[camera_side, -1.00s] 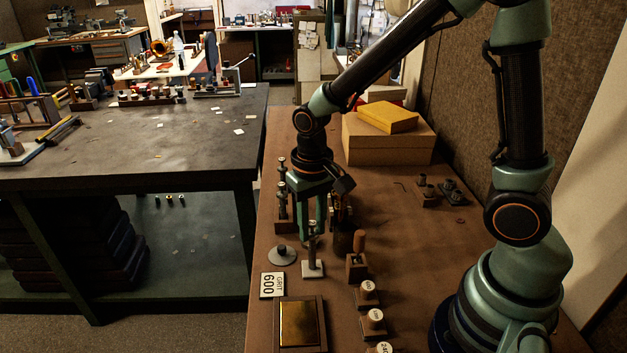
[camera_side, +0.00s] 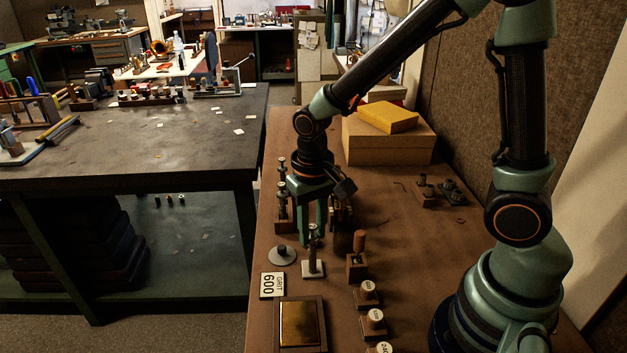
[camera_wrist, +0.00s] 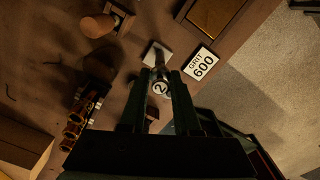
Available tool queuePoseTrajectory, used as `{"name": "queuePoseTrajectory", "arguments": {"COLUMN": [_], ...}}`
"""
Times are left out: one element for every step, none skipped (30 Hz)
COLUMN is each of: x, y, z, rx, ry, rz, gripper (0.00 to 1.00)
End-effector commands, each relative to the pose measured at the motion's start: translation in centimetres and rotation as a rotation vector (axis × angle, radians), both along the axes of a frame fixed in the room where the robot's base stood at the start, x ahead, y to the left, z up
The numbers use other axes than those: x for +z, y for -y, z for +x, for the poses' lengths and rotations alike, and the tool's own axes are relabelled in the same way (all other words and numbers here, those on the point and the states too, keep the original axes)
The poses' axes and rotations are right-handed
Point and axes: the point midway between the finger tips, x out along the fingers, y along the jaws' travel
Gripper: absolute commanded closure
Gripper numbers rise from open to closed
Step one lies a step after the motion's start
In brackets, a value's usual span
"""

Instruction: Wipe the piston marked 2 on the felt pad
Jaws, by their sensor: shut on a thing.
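The piston marked 2 (camera_wrist: 160,87) is between my gripper's fingers (camera_wrist: 158,88), its numbered round cap facing the wrist camera. In the side view my gripper (camera_side: 313,228) is shut on the upper part of this slim metal piston (camera_side: 312,246), which is upright. Its lower end is at the small pale square felt pad (camera_side: 312,271); I cannot tell whether it presses on it. The pad also shows in the wrist view (camera_wrist: 153,49), partly hidden by the piston.
A grey disc with a knob (camera_side: 282,257) lies left of the pad. In front are a "GRIT 600" card (camera_side: 272,285) and a framed brass plate (camera_side: 300,324). A wooden-handled tool (camera_side: 359,245) and labelled blocks (camera_side: 374,323) stand right. A piston rack (camera_side: 282,205) is behind.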

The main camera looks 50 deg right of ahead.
Motion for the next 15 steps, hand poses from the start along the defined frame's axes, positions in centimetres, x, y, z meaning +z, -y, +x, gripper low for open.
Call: {"name": "queuePoseTrajectory", "arguments": {"x": [-0.02,-0.02,-0.02,-0.02,-0.02,-0.03,-0.03,-0.03,-0.04,-0.04,-0.03,-0.03,-0.02,-0.02,-0.01], "y": [-0.05,-0.03,-0.01,0.03,0.07,0.15,0.22,0.29,0.4,0.47,0.55,0.64,0.72,0.79,0.9], "z": [-0.08,-0.07,-0.05,-0.02,0.03,0.1,0.16,0.22,0.33,0.41,0.48,0.59,0.68,0.76,0.87], "rx": [0.0,0.0,0.0,0.0,-0.001,-0.001,-0.001,-0.002,-0.002,-0.002,-0.002,-0.002,-0.002,-0.002,-0.002], "ry": [-0.001,-0.001,-0.001,-0.001,-0.001,-0.001,-0.001,-0.002,-0.002,-0.002,-0.002,-0.002,-0.001,-0.001,-0.001], "rz": [0.0,0.0,-0.001,-0.001,-0.001,-0.001,-0.001,0.0,0.0,0.0,0.0,0.0,-0.001,-0.001,0.0], "gripper": [1.0,1.0,1.0,1.0,1.0,1.0,1.0,1.0,1.0,1.0,1.0,1.0,1.0,1.0,1.0]}}
